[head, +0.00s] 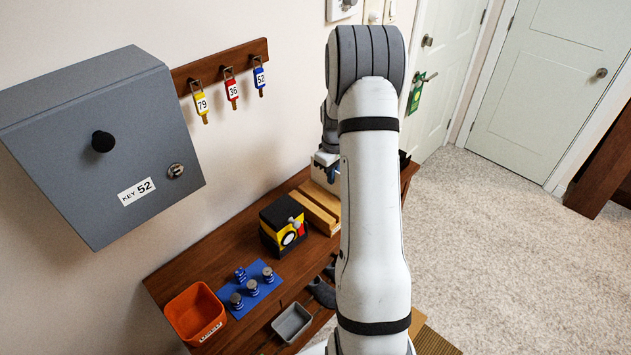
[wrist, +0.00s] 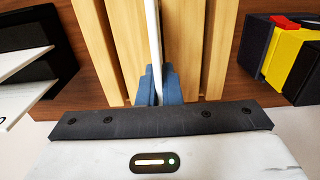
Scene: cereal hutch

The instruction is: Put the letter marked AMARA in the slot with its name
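My gripper (wrist: 157,86) has blue fingertips closed on a thin white letter (wrist: 152,30), seen edge-on in the wrist view. No name on the letter is readable. Beneath it is a pale wooden slotted rack (wrist: 98,50) with long parallel strips; I cannot tell whether the letter's lower edge is above a slot or in one. In the head view my gripper (head: 326,172) is over the far end of the rack (head: 316,212), partly hidden by my arm. No slot names are visible. More white letters (wrist: 22,62) sit in a black holder (wrist: 35,30) at the left of the wrist view.
A black, yellow and red box (head: 283,228) stands beside the rack; it also shows in the wrist view (wrist: 281,50). Nearer are a blue mat (head: 268,289) with several stamp-like pieces, an orange bin (head: 195,314) and a grey tray (head: 292,323). A grey key cabinet (head: 75,140) hangs above.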

